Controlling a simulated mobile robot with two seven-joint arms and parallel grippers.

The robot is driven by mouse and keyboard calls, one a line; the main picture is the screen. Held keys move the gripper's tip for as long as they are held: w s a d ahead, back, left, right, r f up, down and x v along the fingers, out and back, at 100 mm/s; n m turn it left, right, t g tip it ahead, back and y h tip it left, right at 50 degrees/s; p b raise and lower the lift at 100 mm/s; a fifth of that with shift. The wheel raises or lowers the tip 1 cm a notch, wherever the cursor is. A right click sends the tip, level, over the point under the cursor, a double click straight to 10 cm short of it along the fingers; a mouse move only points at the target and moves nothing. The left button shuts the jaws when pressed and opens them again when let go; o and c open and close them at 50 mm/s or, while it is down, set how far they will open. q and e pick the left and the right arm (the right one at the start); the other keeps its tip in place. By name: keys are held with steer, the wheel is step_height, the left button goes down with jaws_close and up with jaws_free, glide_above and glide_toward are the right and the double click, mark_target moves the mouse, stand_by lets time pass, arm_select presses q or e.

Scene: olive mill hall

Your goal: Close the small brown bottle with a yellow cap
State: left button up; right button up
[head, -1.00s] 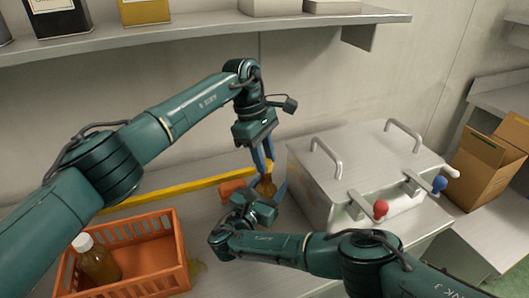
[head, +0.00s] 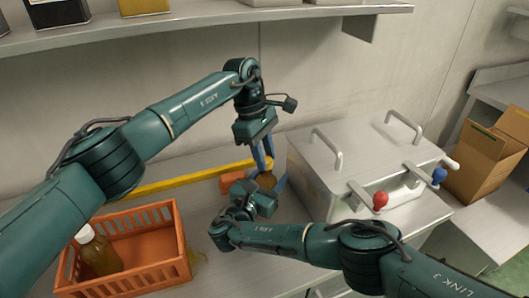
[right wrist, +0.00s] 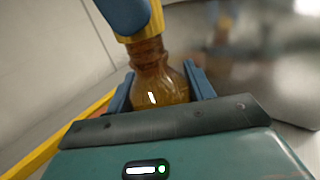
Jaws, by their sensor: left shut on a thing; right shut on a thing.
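The small brown bottle (right wrist: 162,85) is upright between the fingers of my right gripper (right wrist: 160,88), which is shut on its body. In the head view the bottle (head: 267,181) is mostly hidden by my right gripper (head: 268,187). My left gripper (head: 264,160) comes from above and is shut on the yellow cap (right wrist: 138,22). The cap is at the bottle's mouth, seemingly touching the neck. I cannot tell whether it is screwed on. A blue left finger (right wrist: 122,12) covers part of the cap.
An orange crate (head: 183,262) with a larger white-capped bottle (head: 97,253) stands at the left. An orange block (head: 232,181) and a yellow strip (head: 165,182) lie behind. A steel box with knobbed levers (head: 345,165) stands close at the right. A shelf (head: 220,22) hangs above.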

arm_select(q)
steer(key=shift+f, duration=0.55)
steer(key=shift+m+g+y, duration=0.3)
steer(key=shift+m+y, duration=0.1)
steer(key=shift+m, duration=1.3)
steer(key=o, duration=0.9)
steer(key=shift+r, duration=0.1)
steer(key=shift+r, duration=2.15)
